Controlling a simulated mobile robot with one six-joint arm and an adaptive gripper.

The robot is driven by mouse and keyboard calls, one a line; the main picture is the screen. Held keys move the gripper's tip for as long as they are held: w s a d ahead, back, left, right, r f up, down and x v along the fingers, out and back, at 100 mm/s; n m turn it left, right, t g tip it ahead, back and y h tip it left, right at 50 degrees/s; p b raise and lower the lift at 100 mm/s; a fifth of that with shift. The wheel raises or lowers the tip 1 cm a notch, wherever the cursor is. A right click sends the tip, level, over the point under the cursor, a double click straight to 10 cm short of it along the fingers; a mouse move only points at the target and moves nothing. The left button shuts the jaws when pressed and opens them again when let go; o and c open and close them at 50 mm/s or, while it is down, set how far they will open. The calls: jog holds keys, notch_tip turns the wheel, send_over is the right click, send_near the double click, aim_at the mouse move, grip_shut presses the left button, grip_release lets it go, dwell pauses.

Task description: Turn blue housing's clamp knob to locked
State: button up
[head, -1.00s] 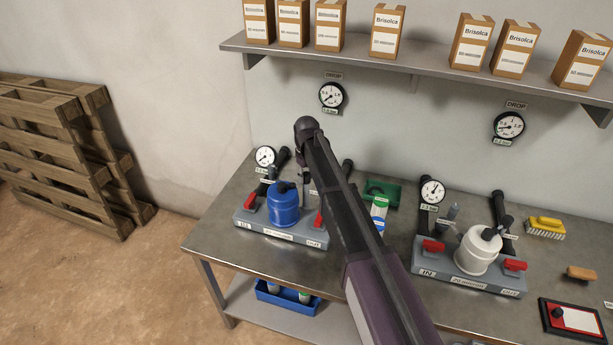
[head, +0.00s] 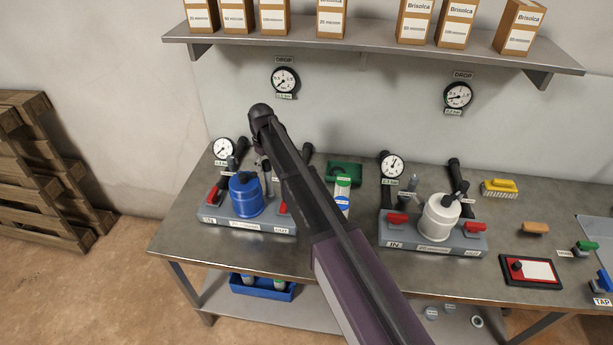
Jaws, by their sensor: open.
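The blue housing (head: 245,199) stands upright on the left grey manifold block (head: 252,225) on the bench. A dark knob-like part (head: 243,177) is on its top; its setting is too small to read. Red valve handles sit to either side of the housing. My arm reaches up from the lower middle and bends down at its far end. My gripper (head: 262,163) is open, above and slightly right of the blue housing. It is small and partly hidden by my arm, and no contact with the knob can be made out.
A white housing (head: 439,216) stands on a second manifold block at right. A pressure gauge (head: 223,149) and black pipes stand behind the blue housing. A shelf (head: 370,57) with boxes hangs above.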

aim_at(266, 162)
jog(key=shift+m, duration=0.3)
jog(key=m, duration=0.8)
jog(key=shift+m, duration=0.3)
jog(key=m, duration=0.8)
jog(key=shift+a+m, duration=0.1)
jog(key=shift+m, duration=0.3)
notch_tip(266, 162, up, 14)
jog(key=p, duration=1.4)
jog(key=s+d+f+n+b, duration=0.1)
jog(key=s+d+f+b, duration=0.3)
jog(key=d, duration=0.5)
jog(key=s+d+f+n+b, duration=0.2)
jog(key=s+d+f+b, duration=0.2)
jog(key=d, duration=0.5)
jog(key=s+d+f+n+b, duration=0.2)
jog(key=s+d+f+b, duration=0.3)
jog(key=d, duration=0.4)
jog(key=shift+d+f, duration=0.15)
jog(key=shift+d, duration=0.25)
